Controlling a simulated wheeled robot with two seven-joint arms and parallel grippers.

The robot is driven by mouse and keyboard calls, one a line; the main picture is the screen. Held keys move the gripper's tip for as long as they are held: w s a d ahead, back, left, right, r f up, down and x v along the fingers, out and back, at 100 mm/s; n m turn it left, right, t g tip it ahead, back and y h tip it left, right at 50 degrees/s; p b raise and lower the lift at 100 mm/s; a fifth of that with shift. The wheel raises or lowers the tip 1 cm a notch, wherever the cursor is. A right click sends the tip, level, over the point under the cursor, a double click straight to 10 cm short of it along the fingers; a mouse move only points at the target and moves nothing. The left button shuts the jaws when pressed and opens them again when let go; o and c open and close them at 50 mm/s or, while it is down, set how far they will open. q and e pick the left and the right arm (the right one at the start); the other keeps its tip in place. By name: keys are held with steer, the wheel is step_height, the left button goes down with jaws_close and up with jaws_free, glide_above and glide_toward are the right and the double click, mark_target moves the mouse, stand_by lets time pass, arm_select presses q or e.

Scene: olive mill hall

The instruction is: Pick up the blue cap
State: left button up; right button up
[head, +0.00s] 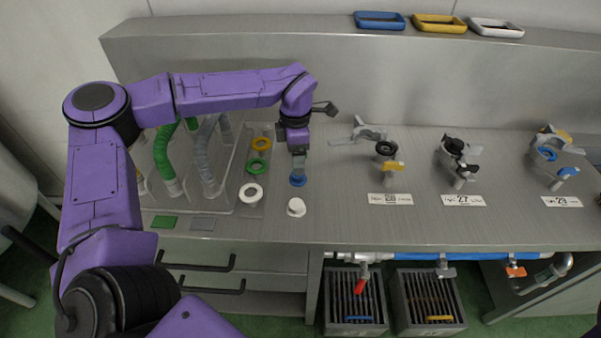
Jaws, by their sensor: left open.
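The blue cap (298,181) is on the grey worktop, directly below my left gripper (298,172). My left gripper points down with its fingertips at or just above the cap; I cannot tell whether they touch it. The gripper is open, and its fingers hide part of the cap's far side. My right gripper is not in view.
A white cap (296,207) lies just in front of the blue one. To the left are yellow (262,143), green (257,166) and white (252,193) rings, then a clear tray (226,205) with hoses. Clamped fittings with number cards (464,200) stand right; the worktop between is clear.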

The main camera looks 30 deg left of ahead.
mark_target(296, 181)
arm_select(q)
steer(key=shift+s+d+f+p, duration=0.1)
steer(key=shift+s+f+p, duration=0.15)
steer(key=shift+f, duration=0.25)
steer(key=shift+s+d+f+p, duration=0.1)
steer(key=shift+f+p, duration=0.2)
steer(key=shift+f, duration=0.2)
steer(key=f, duration=0.1)
steer(key=w+f, duration=0.1)
steer(key=f, duration=0.2)
steer(key=shift+w+f, duration=0.15)
steer(key=shift+w, duration=0.2)
steer(key=shift+s+a+r, duration=0.1)
steer(key=shift+s+r, duration=0.1)
steer(key=shift+s, duration=0.25)
steer(key=c, duration=1.1)
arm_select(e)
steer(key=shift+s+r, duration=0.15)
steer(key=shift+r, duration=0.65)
arm_select(q)
steer(key=shift+c, duration=0.2)
